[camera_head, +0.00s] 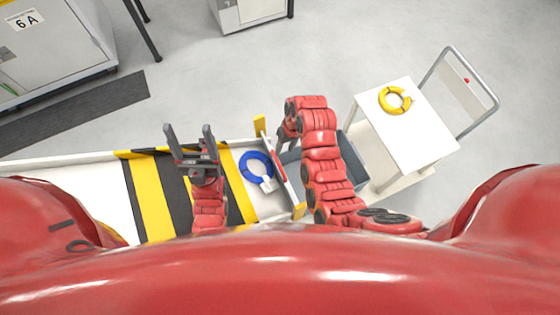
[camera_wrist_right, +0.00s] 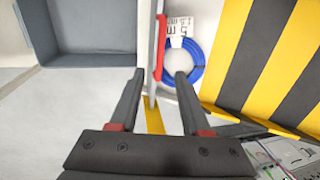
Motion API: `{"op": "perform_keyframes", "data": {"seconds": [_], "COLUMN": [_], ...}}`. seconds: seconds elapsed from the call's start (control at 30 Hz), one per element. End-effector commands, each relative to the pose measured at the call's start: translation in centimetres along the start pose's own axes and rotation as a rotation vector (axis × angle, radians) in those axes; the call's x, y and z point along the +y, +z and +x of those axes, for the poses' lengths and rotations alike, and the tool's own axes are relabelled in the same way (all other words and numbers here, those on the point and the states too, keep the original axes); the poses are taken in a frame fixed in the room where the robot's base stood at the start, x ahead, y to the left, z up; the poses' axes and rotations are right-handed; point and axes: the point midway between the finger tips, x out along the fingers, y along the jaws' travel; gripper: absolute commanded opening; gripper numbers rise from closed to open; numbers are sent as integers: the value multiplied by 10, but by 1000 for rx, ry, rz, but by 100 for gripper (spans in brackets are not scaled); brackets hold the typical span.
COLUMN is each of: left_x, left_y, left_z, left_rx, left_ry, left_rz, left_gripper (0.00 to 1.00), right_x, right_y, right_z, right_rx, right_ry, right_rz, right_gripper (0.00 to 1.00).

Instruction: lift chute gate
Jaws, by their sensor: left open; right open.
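The chute gate (camera_head: 284,178) is a thin pale plate with a red strip, standing across the end of the chute between two yellow posts. In the right wrist view, the gate (camera_wrist_right: 154,62) is seen edge-on, with its red handle strip (camera_wrist_right: 161,48). My right gripper (camera_wrist_right: 158,76) is open, one finger on each side of the gate's line; contact is not visible. In the head view, my right gripper (camera_head: 282,139) is partly hidden by its wrist. My left gripper (camera_head: 189,134) is open and empty above the chute's striped part. A blue cable reel (camera_head: 256,168) with a white label lies behind the gate.
The chute (camera_head: 85,190) has yellow and black stripes. A grey bin (camera_head: 353,159) stands beyond the gate. A white cart (camera_head: 418,142) at right carries a yellow reel (camera_head: 394,100). A cabinet (camera_head: 55,50) stands at upper left.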

Motion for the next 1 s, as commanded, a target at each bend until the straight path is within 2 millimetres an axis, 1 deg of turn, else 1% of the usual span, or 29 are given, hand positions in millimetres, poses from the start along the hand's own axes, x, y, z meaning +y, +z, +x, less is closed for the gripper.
{"op": "perform_keyframes", "data": {"seconds": [0.03, 0.2, 0.53, 0.8, 1.0], "left_x": [0, -1, -1, -1, -1], "left_y": [-1, -2, -3, -4, -4], "left_z": [8, 14, 20, 22, 22], "left_rx": [0, -1, -1, -1, -1], "left_ry": [0, 0, 0, 0, 0], "left_rz": [0, 0, 0, 0, 0], "left_gripper": [72, 72, 72, 72, 72], "right_x": [-2, -1, 0, 0, 0], "right_y": [3, 2, 1, -1, 0], "right_z": [5, 29, 69, 86, 91], "right_rx": [-7, -5, -4, 2, 1], "right_ry": [-2, -1, 0, 0, 0], "right_rz": [0, 0, -1, 0, 1], "right_gripper": [47, 47, 47, 47, 47]}}
